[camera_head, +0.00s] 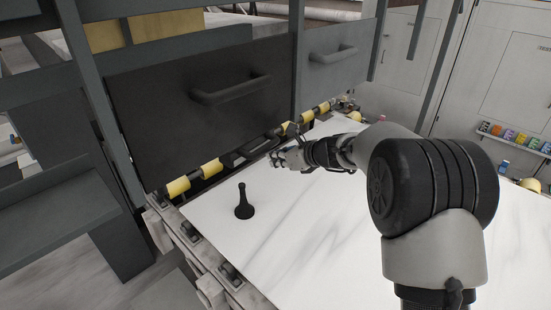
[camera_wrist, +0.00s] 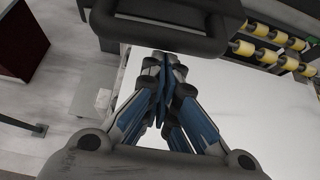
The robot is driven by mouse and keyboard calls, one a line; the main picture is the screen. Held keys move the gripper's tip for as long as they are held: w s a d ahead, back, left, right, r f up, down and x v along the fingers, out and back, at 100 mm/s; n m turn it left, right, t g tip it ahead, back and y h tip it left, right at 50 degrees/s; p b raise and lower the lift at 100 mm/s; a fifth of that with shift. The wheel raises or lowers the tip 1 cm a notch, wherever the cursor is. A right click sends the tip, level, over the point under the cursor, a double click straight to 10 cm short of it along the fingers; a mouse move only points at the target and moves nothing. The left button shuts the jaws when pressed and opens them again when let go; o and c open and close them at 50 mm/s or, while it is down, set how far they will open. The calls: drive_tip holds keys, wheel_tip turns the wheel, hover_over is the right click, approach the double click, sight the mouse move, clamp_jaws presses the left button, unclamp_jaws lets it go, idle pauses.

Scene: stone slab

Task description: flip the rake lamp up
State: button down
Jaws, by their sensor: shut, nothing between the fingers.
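My gripper (camera_head: 278,159) is shut and empty, above the far left edge of the white stone slab (camera_head: 330,215). In the wrist view its closed fingertips (camera_wrist: 165,62) are at the lower edge of a dark rounded panel (camera_wrist: 165,25), which may be the rake lamp. I cannot tell whether they touch. In the head view a dark flat piece (camera_head: 248,150) lies low beside my gripper, under the drawers; it may be the same lamp. Its hinge and exact tilt are not clear.
A black flared-base tool (camera_head: 244,203) stands on the slab. Dark drawers (camera_head: 205,95) with bar handles hang above the slab's far side. Yellow rollers (camera_head: 210,169) line that edge. The slab's middle is clear.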

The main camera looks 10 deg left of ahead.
wheel_tip(320, 180, down, 5)
drive_tip(key=b, duration=0.4)
drive_tip(key=v, duration=1.1)
drive_tip(key=shift+r, duration=0.5)
drive_tip(key=s+d+f+n+g+h+b, duration=0.1)
drive_tip(key=s+d+f+n+b, duration=0.2)
drive_tip(key=s, duration=0.4)
drive_tip(key=s+d+f+n+h+b, duration=0.1)
drive_tip(key=s+d+n+h+b, duration=0.1)
drive_tip(key=s+n+b, duration=0.35)
drive_tip(key=s+d+f+n+g+h+b, duration=0.1)
drive_tip(key=s+d+f+n+b, duration=0.15)
drive_tip(key=s+n, duration=0.45)
drive_tip(key=s+d+f+n+h+b, duration=0.3)
drive_tip(key=s+d+f, duration=0.3)
drive_tip(key=s, duration=0.4)
drive_tip(key=s+d+f+n+h+b, duration=0.3)
drive_tip(key=s+d+f+n+b, duration=0.2)
drive_tip(key=s+d+f, duration=0.2)
drive_tip(key=s, duration=0.2)
drive_tip(key=shift+s+d+t+b, duration=0.3)
drive_tip(key=shift+s+d+b, duration=0.05)
drive_tip(key=shift+s+d, duration=0.05)
drive_tip(key=shift+f+n, duration=0.1)
drive_tip(key=shift+n, duration=0.15)
